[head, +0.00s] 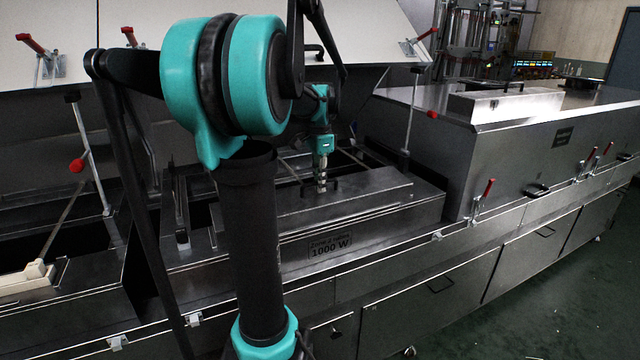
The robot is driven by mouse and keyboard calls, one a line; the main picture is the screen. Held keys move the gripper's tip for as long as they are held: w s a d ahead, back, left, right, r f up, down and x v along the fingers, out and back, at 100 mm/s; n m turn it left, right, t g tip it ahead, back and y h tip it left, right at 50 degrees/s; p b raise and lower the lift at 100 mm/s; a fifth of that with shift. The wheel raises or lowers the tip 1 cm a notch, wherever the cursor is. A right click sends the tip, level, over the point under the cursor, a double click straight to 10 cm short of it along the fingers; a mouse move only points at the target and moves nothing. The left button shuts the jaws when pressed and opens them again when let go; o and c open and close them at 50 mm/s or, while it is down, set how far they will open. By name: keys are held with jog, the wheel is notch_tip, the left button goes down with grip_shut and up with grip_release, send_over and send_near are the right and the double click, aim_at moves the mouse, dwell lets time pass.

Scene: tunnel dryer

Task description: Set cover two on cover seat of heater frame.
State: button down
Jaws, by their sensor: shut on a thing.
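My gripper (321,184) points down at the middle of the picture and is shut on the small dark handle of a long flat metal cover (370,195). The cover lies level, lengthwise along the heater frame (400,221), whose front label reads about "Zone 2 upper 1000 W". From this view I cannot tell whether the cover rests on its seat or hangs slightly above it. The cover seat is hidden under the cover. My arm hides part of the frame's left end.
A similar metal cover with a handle (505,102) lies on the closed dryer section (560,125) at right. Red-handled clamps (483,198) line the front edge. Raised white lids (360,25) stand behind my arm. The dryer bed at left is open and dark. Green floor (560,310) is clear at right.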

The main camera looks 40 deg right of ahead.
jog(key=c, duration=1.6)
grip_release()
jog(key=r, duration=1.2)
jog(key=shift+w+d, duration=0.1)
jog(key=shift+w, duration=0.15)
